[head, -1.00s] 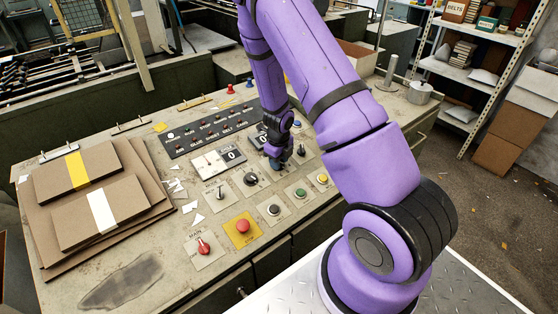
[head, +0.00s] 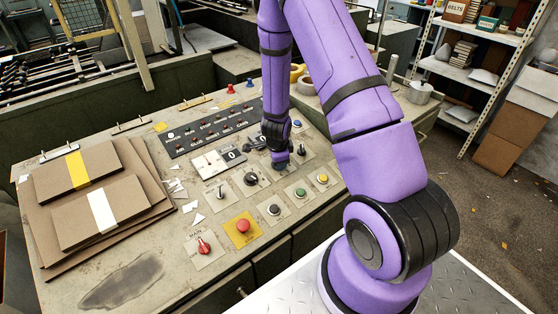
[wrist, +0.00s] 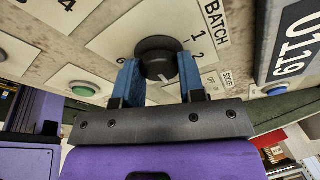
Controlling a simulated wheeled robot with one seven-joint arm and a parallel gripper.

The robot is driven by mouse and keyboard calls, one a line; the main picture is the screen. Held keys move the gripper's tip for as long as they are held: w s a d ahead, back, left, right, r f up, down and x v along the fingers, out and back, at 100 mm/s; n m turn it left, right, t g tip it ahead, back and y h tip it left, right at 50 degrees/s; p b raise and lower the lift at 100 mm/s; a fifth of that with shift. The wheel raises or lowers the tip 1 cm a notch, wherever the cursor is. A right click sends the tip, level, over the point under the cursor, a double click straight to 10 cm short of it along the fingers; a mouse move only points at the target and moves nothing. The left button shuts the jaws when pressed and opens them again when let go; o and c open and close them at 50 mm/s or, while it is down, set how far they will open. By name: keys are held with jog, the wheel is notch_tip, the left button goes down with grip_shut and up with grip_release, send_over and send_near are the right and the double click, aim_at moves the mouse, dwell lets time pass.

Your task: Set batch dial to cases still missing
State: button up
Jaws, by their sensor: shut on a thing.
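The batch dial is a round black knob (wrist: 155,46) on a pale plate marked BATCH, with the figures 1 and 2 visible at its right in the wrist view. My gripper (wrist: 159,70) has its two blue fingers on either side of the knob and is shut on it. Which figure the knob points to I cannot tell. In the head view my gripper (head: 280,163) is down at the panel and covers the dial.
A black selector knob (head: 251,179), a red mushroom button (head: 243,226) and a red main switch (head: 204,246) sit near my gripper. A green button (wrist: 83,89) shows left of the dial. Stacked greyboard (head: 90,205) lies at the left of the desk.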

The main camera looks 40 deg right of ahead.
jog(key=n+t, duration=0.1)
jog(key=n, duration=0.3)
jog(key=shift+n, duration=0.3)
jog(key=n+t, duration=0.1)
jog(key=n, duration=0.9)
jog(key=shift+s+d+t+y, duration=0.1)
jog(key=shift+t+y, duration=0.2)
jog(key=shift+t, duration=0.1)
jog(key=n, duration=0.5)
jog(key=shift+y, duration=0.4)
jog(key=o, duration=0.9)
jog(key=shift+v, duration=5.4)
